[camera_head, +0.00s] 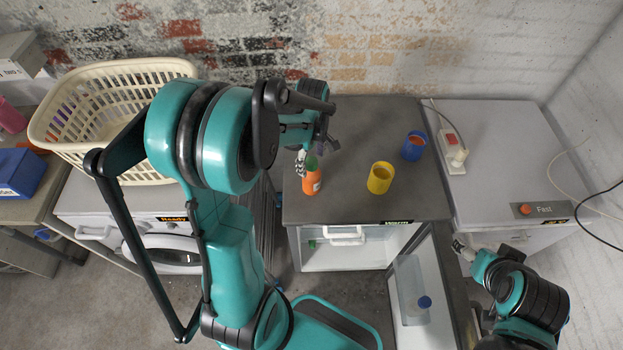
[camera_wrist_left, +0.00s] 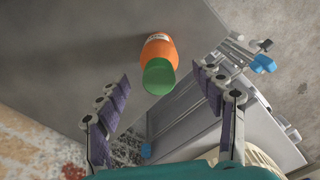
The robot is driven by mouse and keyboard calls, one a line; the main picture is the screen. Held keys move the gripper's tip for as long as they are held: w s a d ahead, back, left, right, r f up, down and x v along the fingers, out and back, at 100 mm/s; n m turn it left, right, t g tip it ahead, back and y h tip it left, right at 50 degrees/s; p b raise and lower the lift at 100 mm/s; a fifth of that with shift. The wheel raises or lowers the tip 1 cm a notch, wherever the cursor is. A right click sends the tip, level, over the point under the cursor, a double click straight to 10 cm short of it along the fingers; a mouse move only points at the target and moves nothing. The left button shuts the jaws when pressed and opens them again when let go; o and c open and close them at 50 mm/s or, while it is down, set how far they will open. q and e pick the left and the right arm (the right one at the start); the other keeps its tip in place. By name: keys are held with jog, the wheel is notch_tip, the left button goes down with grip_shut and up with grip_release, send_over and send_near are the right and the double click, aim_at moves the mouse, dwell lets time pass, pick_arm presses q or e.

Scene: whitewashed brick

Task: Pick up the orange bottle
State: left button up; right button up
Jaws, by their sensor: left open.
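The orange bottle (camera_head: 311,182) with a green cap stands upright near the front left edge of the dark counter (camera_head: 350,212). In the left wrist view the bottle (camera_wrist_left: 160,47) appears cap-first, beyond and between the spread fingers. My left gripper (camera_head: 317,150) is open and empty, just above and behind the bottle in the head view; its fingers (camera_wrist_left: 160,73) show on both sides in the wrist view. They do not visibly touch the bottle. My right gripper (camera_head: 463,249) is low at the right by the open fridge door; its finger opening is too small to judge.
A yellow cup (camera_head: 380,178) and a blue cup (camera_head: 414,146) stand right of the bottle. A cream laundry basket (camera_head: 110,75) sits on the washer at left. The fridge door (camera_head: 428,285) hangs open below the counter. A power strip (camera_head: 453,148) lies on the right-hand appliance.

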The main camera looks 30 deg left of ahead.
aim_at(311, 176)
pick_arm(q)
notch_tip(311, 176, down, 4)
jog(key=shift+w+a+r+b, duration=0.1)
jog(key=shift+r+b, duration=0.05)
jog(key=shift+b, duration=0.2)
jog(key=shift+r, duration=0.1)
jog(key=shift+c, duration=0.4)
grip_shut()
